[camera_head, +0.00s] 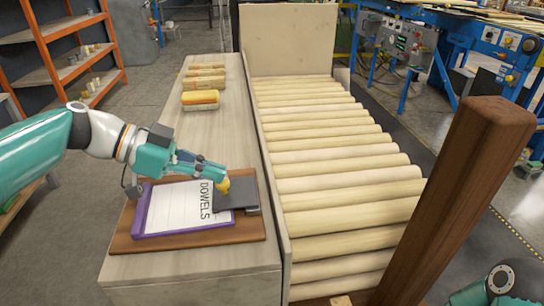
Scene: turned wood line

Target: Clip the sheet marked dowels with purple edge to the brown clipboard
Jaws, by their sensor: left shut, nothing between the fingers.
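The sheet marked DOWELS (178,208) lies flat on the brown clipboard (128,236), its purple edge (185,232) showing along the left and near sides. The clipboard rests on a pale wooden bench. A dark grey clip (236,194) sits at the clipboard's right end, and its flap covers the sheet's right end. A small yellow piece (222,186) is at the flap's left side. My left gripper (221,176) is shut and empty over the flap, close to the yellow piece; I cannot tell whether they touch. My right gripper is not in view.
The pale bench (190,262) also holds several yellow bundles (201,98) at its far end. A conveyor of pale dowels (340,185) runs along its right side behind a thin wall. A thick dark brown post (455,200) stands at the right. An orange shelf (72,55) is far left.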

